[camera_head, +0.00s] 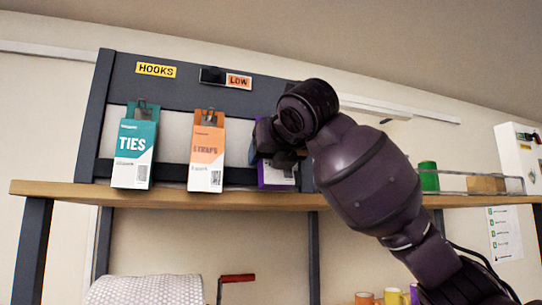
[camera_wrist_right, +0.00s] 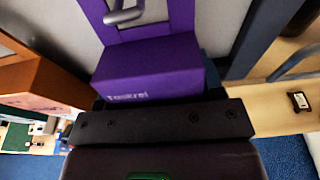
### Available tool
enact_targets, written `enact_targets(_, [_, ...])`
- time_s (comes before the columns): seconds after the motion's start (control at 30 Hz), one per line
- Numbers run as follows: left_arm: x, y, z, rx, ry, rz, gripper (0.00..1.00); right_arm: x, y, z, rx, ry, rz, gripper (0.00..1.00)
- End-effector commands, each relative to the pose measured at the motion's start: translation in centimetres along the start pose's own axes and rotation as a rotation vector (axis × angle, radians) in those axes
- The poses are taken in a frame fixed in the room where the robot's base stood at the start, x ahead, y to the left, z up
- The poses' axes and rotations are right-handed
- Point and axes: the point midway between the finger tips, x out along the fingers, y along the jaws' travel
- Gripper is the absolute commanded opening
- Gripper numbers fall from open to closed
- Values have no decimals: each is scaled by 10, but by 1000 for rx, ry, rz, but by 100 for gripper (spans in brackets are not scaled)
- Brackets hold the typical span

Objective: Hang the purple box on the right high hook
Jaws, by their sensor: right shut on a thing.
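The purple box (camera_head: 275,178) is at the right end of the hook panel, mostly hidden behind my right gripper (camera_head: 278,150). In the right wrist view, my right gripper (camera_wrist_right: 160,122) is shut on the purple box (camera_wrist_right: 150,72), with its dark jaw across the box's near side. The box's hang tab with its opening is at the top of that view. A silver hook (camera_wrist_right: 124,14) shows at the opening; I cannot tell whether the box's weight rests on it. My left gripper is not in view.
A teal TIES box (camera_head: 133,150) and an orange STRAPS box (camera_head: 207,155) stand left of the purple box, in front of the dark panel (camera_head: 180,90). The wooden shelf (camera_head: 60,190) runs below. A green cylinder (camera_head: 428,177) is to the right.

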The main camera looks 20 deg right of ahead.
Motion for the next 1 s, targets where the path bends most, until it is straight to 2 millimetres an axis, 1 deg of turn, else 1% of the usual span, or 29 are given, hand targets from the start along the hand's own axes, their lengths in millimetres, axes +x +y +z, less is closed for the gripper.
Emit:
enact_targets(0.17, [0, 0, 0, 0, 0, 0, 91, 0, 0, 0, 0, -1, 0, 35])
enact_targets(0.2, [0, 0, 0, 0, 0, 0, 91, 0, 0, 0, 0, -1, 0, 64])
enact_targets(0.37, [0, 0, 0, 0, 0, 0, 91, 0, 0, 0, 0, -1, 0, 89])
enact_targets(0.4, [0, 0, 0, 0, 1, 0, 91, 0, 0, 0, 0, -1, 0, 91])
enact_targets(0.63, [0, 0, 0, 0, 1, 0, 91, 0, 0, 0, 0, 0, 0, 91])
enact_targets(0.77, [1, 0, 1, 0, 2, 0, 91, -7, 0, 0, 0, -1, 0, 91])
enact_targets(0.87, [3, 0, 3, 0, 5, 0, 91, -19, 0, 0, 0, -4, 0, 91])
enact_targets(1.0, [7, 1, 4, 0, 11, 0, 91, -44, 0, 0, -1, -6, -1, 91])
